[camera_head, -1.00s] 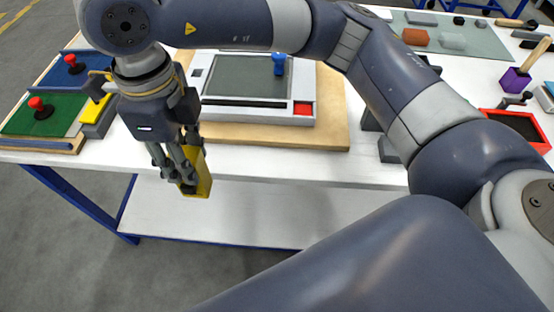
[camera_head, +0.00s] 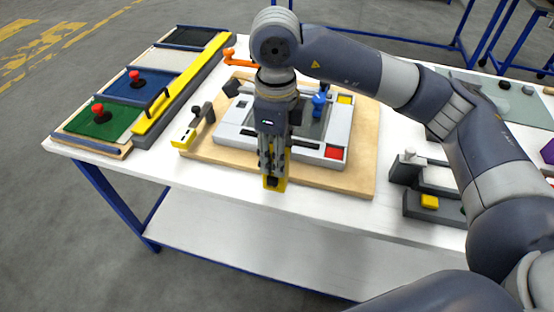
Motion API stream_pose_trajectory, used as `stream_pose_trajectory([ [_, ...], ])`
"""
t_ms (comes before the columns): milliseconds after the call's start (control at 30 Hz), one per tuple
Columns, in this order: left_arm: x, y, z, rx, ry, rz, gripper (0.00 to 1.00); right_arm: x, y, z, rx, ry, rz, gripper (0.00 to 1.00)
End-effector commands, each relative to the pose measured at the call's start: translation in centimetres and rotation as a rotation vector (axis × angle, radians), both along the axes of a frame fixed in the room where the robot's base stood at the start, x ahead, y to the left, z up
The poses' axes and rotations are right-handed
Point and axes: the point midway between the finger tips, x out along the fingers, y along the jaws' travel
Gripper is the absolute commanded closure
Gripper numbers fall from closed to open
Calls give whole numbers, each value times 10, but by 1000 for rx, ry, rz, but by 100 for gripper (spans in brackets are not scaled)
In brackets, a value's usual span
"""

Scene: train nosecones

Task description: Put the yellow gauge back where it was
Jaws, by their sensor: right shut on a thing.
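My right gripper (camera_head: 271,168) is shut on the yellow gauge (camera_head: 276,186), a yellow block with dark parts that hangs downward between the fingers. The fingers cover much of it. The gripper and gauge appear over the front part of the wooden board (camera_head: 220,152), in front of the white-framed device (camera_head: 308,150). I cannot tell how high the gauge is above the board. My left gripper is not in view.
A long yellow bar with a black handle (camera_head: 178,92) lies beside green (camera_head: 95,124) and blue (camera_head: 128,87) panels with red knobs. A black-levered clamp (camera_head: 187,137) stands at the board's left. A grey device (camera_head: 429,180) stands right. Bare white tabletop (camera_head: 205,176) runs along the front.

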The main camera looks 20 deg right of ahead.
Motion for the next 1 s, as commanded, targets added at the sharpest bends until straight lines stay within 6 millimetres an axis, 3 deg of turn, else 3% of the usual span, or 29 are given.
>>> stream_pose_trajectory([
  [367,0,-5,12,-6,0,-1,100,1,-2,-34,0,2,0,100],
  [733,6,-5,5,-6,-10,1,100,1,-2,-40,1,-1,0,100],
  [767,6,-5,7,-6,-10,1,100,1,-2,-39,0,0,0,60],
  [800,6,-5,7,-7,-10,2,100,1,-2,-38,0,0,0,51],
  [833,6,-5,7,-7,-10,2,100,1,-2,-38,0,0,0,47],
  [1000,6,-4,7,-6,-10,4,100,1,-2,-38,1,1,0,47],
])
